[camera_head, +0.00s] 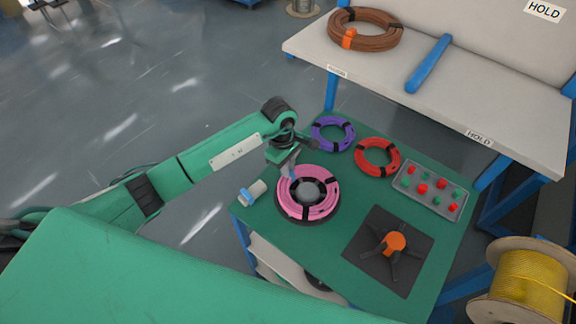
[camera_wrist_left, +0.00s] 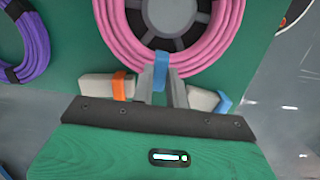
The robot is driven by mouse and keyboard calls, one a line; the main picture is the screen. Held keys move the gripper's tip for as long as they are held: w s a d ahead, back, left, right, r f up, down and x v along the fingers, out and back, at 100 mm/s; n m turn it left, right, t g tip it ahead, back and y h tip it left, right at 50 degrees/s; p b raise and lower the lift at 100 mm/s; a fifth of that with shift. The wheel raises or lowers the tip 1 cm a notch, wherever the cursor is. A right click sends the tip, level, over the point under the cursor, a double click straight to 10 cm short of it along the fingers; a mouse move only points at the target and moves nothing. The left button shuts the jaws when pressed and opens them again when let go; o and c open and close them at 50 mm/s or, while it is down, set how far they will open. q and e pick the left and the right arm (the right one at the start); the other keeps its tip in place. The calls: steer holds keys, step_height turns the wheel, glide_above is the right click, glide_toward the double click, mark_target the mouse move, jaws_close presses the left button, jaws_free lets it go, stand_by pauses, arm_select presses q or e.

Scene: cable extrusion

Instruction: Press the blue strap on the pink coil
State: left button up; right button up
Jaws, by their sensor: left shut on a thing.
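The pink coil (camera_head: 322,209) lies on a round dark holder with a grey hub on the green table. It fills the upper middle of the left wrist view (camera_wrist_left: 112,35). My left gripper (camera_head: 290,172) is over the coil's left-rear edge. In the left wrist view, its fingers (camera_wrist_left: 161,84) are shut on a blue strap (camera_wrist_left: 159,77), a short upright piece at the coil's near edge. Black bands show on the coil in the head view. My right gripper is not in view.
A pale block with a blue band (camera_head: 252,193) and another with an orange band (camera_wrist_left: 119,85) stand beside the coil. A purple coil (camera_head: 319,141), red coil (camera_head: 364,165), button panel (camera_head: 410,184) and dark fixture with an orange hub (camera_head: 395,242) share the table.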

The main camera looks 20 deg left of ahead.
arm_select(q)
steer(key=shift+f+b, duration=0.6)
steer(key=shift+f, duration=0.05)
stand_by(0.6)
steer(key=shift+s+f+b, duration=0.15)
steer(key=shift+b, duration=0.2)
stand_by(1.2)
steer(key=o, duration=0.9)
steer(key=shift+c, duration=0.2)
steer(key=shift+r, duration=0.4)
steer(key=shift+r+p, duration=1.8)
steer(key=shift+r, duration=1.9)
